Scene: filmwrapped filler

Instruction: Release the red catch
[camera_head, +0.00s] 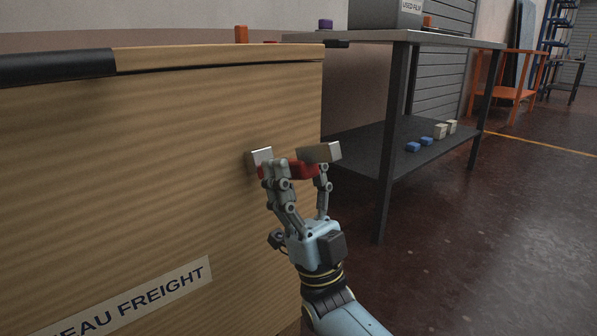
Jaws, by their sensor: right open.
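The red catch (293,171) is on the front of a wooden crate (150,180), near its right edge. It is partly hidden behind my right gripper. My right gripper (294,156) reaches up from the lower right, with its fingertips apart on either side of the catch. I cannot tell whether the fingertips touch it. A pale metal block-like piece shows at each fingertip. My left gripper is not in view.
A black bar (55,66) runs along the crate's top left edge. The floor (480,230) at right is clear.

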